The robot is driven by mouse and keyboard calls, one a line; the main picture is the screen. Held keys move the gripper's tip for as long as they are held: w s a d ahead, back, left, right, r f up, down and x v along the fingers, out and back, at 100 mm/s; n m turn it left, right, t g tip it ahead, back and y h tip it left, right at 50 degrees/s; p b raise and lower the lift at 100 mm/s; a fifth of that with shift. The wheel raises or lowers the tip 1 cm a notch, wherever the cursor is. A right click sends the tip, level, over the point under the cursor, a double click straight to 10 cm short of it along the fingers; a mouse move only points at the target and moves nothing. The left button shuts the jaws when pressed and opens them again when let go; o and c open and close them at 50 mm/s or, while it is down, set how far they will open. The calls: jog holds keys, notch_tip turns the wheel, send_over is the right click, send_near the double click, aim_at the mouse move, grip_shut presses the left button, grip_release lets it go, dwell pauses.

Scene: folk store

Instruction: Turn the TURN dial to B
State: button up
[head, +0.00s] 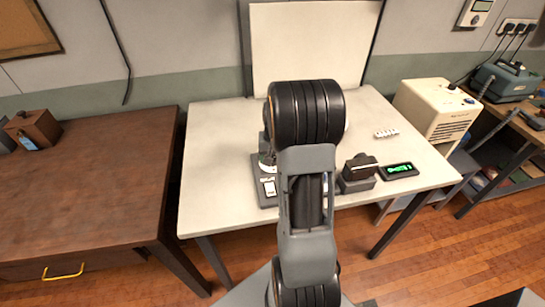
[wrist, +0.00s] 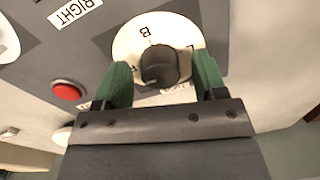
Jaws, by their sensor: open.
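The dial's white disc (wrist: 126,43) shows in the wrist view on a dark grey panel (wrist: 60,45). Its round dark knob (wrist: 160,66) sits at the centre. A letter B, upside down in this view, is at the disc's top edge; other letters at left and right are partly hidden by my fingers. I cannot tell which letter the knob points to. My gripper (wrist: 161,62) is open, its green-padded fingers on either side of the knob; I cannot tell whether they touch it. In the head view my arm hides the dial and gripper; part of the grey panel (head: 267,201) shows.
A red button (wrist: 67,90) and a RIGHT label (wrist: 75,12) are near the dial. On the white table (head: 219,150), a dark device (head: 358,174) and a green display (head: 399,170) stand right of my arm. The table's left part is clear.

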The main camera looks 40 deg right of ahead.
jog(key=c, duration=0.9)
jog(key=shift+c, duration=0.2)
jog(key=shift+m, duration=0.3)
jog(key=m, duration=0.3)
jog(key=shift+m, duration=0.4)
jog(key=m, duration=0.4)
jog(key=shift+m, duration=0.3)
jog(key=m, duration=0.4)
jog(key=shift+h, duration=0.3)
jog(key=m, duration=0.4)
jog(key=shift+m, duration=0.5)
